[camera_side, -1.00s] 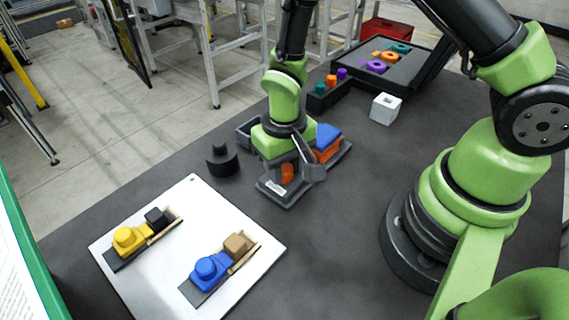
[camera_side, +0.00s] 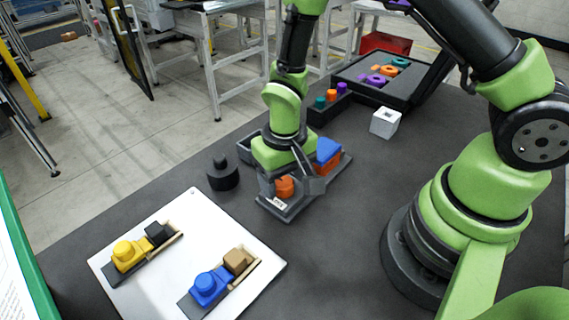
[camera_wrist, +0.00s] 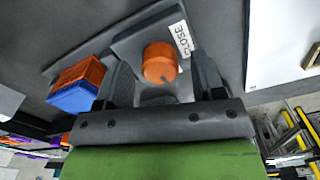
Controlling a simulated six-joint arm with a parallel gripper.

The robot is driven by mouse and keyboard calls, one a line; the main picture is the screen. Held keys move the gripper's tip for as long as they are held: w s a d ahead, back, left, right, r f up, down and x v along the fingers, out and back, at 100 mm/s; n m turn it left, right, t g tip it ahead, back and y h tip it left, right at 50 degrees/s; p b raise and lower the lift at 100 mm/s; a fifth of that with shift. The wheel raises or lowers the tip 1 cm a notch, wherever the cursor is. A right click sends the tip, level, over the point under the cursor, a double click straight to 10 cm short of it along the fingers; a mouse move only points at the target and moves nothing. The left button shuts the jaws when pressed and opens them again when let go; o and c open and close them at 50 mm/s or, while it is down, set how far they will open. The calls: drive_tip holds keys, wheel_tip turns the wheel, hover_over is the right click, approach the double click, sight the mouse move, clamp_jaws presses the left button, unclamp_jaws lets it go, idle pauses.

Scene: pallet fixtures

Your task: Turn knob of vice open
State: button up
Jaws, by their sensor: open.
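The vice (camera_side: 283,207) is a grey fixture on the dark table, with an orange knob (camera_side: 285,187) on its front end and a white label beside it. An orange and blue block (camera_side: 328,152) sits at its far end. In the wrist view the orange knob (camera_wrist: 160,62) lies between my gripper's two fingers, near the label reading "CLOSE" (camera_wrist: 181,39). My gripper (camera_side: 291,187) is open, its fingers on either side of the knob. I cannot tell whether a finger touches the knob. The block shows at left in the wrist view (camera_wrist: 78,85).
A white board (camera_side: 215,233) with a yellow and a blue fixture lies at the front left. A black round part (camera_side: 222,176) stands left of the vice.

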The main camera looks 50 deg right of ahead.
wheel_tip(320, 180, up, 8)
drive_tip(key=shift+w+r, duration=0.1)
drive_tip(key=shift+r, duration=0.7)
wheel_tip(320, 180, up, 14)
drive_tip(key=r+t+y, duration=0.1)
drive_tip(key=t, duration=0.4)
hover_over(285, 182)
drive_tip(key=s+d, duration=0.3)
drive_tip(key=s, duration=0.4)
drive_tip(key=s+r+t+y, duration=0.1)
drive_tip(key=s+r+t, duration=0.1)
drive_tip(key=s, duration=0.3)
drive_tip(key=shift+s+d+r+m, duration=0.25)
drive_tip(key=shift+d+m, duration=0.15)
drive_tip(key=shift+d, duration=0.05)
